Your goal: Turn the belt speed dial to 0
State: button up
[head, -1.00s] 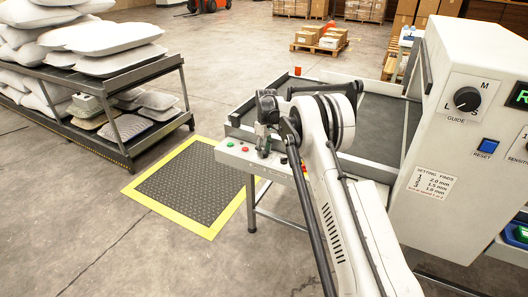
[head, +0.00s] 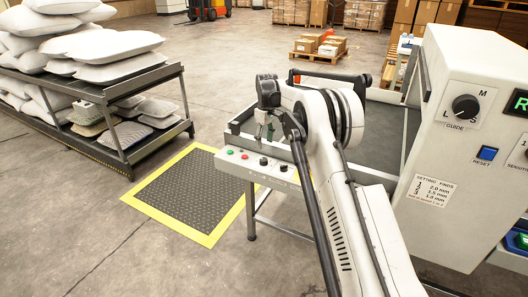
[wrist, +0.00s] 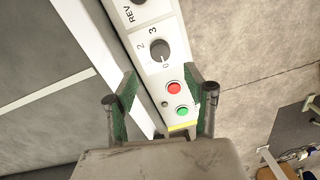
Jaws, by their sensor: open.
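The belt speed dial (wrist: 160,50) is a dark round knob on the white control panel, with 0, 2 and 3 marked around it in the wrist view. It also shows in the head view (head: 263,161). I cannot clearly tell where its pointer stands. My gripper (wrist: 170,82) is open and empty, its green-padded fingers on either side of the panel strip, nearest the red button (wrist: 174,87) and green button (wrist: 182,111). The dial lies just beyond the fingertips, not between them. In the head view my gripper (head: 261,130) hangs above the panel.
A second knob marked REV (wrist: 137,3) sits past the dial; it also shows in the head view (head: 283,168). The grey machine cabinet (head: 450,190) with a GUIDE knob (head: 465,107) stands at right. A pillow rack (head: 150,95) and a yellow-edged mat (head: 190,190) are at left.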

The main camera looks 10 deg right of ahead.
jog(key=shift+d+r, duration=0.1)
jog(key=shift+r, duration=1.45)
